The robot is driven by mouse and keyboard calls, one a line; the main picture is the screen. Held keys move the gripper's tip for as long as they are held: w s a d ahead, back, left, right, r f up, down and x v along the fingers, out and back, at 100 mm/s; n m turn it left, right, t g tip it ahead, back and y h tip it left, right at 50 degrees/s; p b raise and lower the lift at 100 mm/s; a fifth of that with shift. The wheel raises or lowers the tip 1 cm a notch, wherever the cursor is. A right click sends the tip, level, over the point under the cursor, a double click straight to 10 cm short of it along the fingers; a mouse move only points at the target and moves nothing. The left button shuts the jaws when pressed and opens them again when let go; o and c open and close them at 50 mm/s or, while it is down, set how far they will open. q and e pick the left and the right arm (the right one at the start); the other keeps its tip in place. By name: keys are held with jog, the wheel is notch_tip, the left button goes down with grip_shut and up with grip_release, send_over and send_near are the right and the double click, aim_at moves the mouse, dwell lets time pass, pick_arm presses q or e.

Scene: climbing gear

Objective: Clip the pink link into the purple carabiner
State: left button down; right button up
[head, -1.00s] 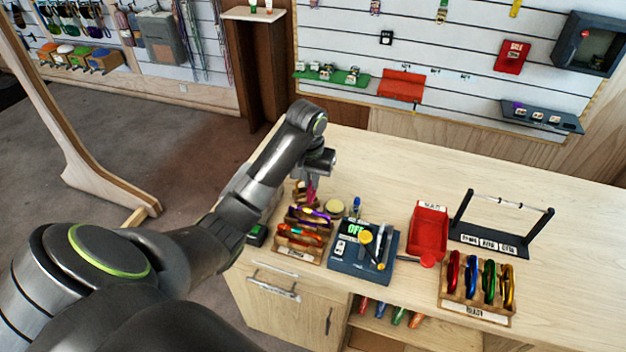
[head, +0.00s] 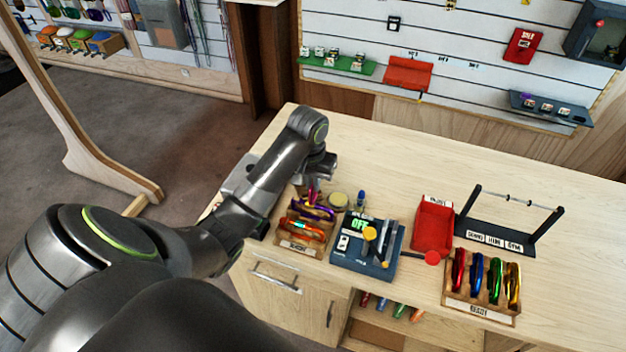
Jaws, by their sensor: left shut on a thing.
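My left gripper (head: 316,184) comes in from the left and points down over the wooden rack at the left end of the counter. It is shut on the pink link (head: 313,196), a small pink piece showing just below the jaws. The purple carabiner (head: 322,212) is at the back of the rack, directly below the link. The link's lower end is very close to it; I cannot tell whether they touch or whether the link is inside the carabiner. My right gripper is not in view.
The wooden rack (head: 297,247) also holds orange and other coloured carabiners. To its right are a dark blue scale-like device (head: 350,262), a red tray (head: 433,227), a black stand (head: 490,237) and a rack of coloured carabiners (head: 484,300). The counter's back right is clear.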

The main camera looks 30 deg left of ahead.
pick_arm(q)
jog(key=shift+f, duration=0.2)
dwell(0.4)
jog(key=shift+d+f, duration=0.1)
jog(key=shift+f, duration=1.35)
dwell(0.6)
jog(key=shift+w+d, duration=0.2)
jog(key=shift+d, duration=0.6)
jog(key=shift+w+d, duration=0.2)
jog(key=shift+d, duration=0.6)
dwell(0.6)
jog(key=shift+d+f, duration=0.15)
jog(key=shift+d, duration=0.1)
dwell(0.7)
jog(key=c, duration=1.2)
grip_release()
jog(key=shift+c, duration=0.2)
jog(key=shift+r, duration=0.35)
